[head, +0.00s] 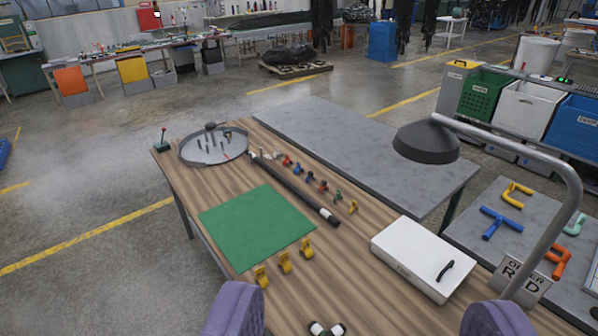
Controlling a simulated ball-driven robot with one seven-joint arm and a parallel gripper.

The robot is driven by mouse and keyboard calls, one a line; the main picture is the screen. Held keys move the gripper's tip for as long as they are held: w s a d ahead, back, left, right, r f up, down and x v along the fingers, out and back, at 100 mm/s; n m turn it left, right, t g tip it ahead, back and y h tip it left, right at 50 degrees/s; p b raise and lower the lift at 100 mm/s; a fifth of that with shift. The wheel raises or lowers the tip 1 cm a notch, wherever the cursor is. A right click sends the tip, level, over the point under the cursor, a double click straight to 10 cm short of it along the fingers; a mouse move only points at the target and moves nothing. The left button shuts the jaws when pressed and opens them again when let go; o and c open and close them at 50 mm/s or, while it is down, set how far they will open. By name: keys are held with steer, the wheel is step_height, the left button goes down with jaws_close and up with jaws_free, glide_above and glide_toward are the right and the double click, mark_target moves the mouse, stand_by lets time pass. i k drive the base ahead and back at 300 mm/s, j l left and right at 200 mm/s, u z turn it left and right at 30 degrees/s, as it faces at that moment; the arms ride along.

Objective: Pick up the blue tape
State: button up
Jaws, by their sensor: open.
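No roll of blue tape can be made out for sure. A row of small coloured pieces (310,177) lies on the wooden table (185,180) beside a long black hose (300,190). Some of them look blue, others red, green or yellow, but they are too small to tell what they are. My gripper (365,316) shows as two purple fingers at the bottom edge, wide apart and empty. A black-and-white piece (327,328) shows between them, cut off by the frame.
A green mat (257,227), several yellow clips (285,261), a white box (424,258) and a round grey tray (213,147) are on the table. A lamp (427,142) on a bent pole arches over the right side. A grey side table (500,240) holds coloured pipe pieces.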

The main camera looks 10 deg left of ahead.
mark_target(298, 168)
steer(key=i+j+u, duration=0.7)
steer(key=i+j, duration=0.15)
steer(key=i+j+u, duration=0.35)
steer(key=i, duration=0.15)
steer(key=i+u, duration=0.35)
steer(key=i+z, duration=0.15)
steer(key=i, duration=0.5)
steer(key=i+j+z, duration=0.15)
steer(key=i, duration=0.5)
steer(key=i+z, duration=0.25)
steer(key=z, duration=0.2)
steer(key=i+z, duration=0.25)
steer(key=z, duration=0.15)
steer(key=i+j+z, duration=0.1)
steer(key=i+z, duration=0.15)
steer(key=z, duration=0.2)
steer(key=i+z, duration=0.25)
steer(key=z, duration=0.2)
steer(key=i+z, duration=0.3)
steer(key=z, duration=0.15)
steer(key=j, duration=0.05)
